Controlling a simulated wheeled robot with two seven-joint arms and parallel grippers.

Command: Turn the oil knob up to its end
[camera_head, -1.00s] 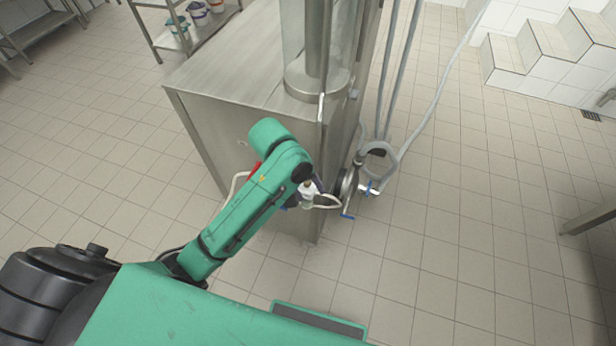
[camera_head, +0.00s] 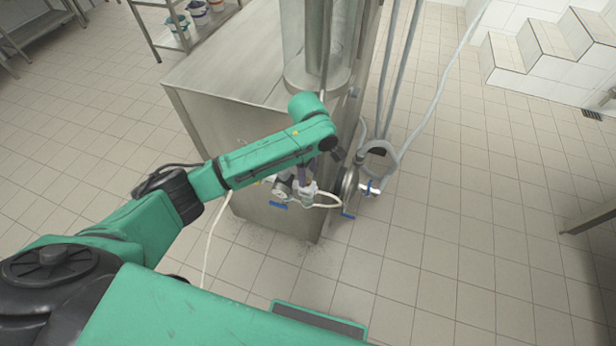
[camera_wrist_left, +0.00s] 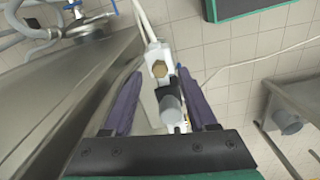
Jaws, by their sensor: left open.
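The small air and oil unit (camera_head: 307,196) is on the front side of the steel machine in the head view, partly hidden by my left arm. In the left wrist view a grey round knob with a black collar (camera_wrist_left: 171,107) and a brass hexagonal cap (camera_wrist_left: 159,69) on a white body lie between my purple fingers. I cannot tell for sure which is the oil knob. My left gripper (camera_wrist_left: 160,78) is open, its fingers on both sides of these parts with visible gaps. It also shows in the head view (camera_head: 308,176), close above the unit. My right gripper is not in view.
The steel machine (camera_head: 225,80) stands behind the unit. Tiled floor (camera_head: 450,240) on the right is free.

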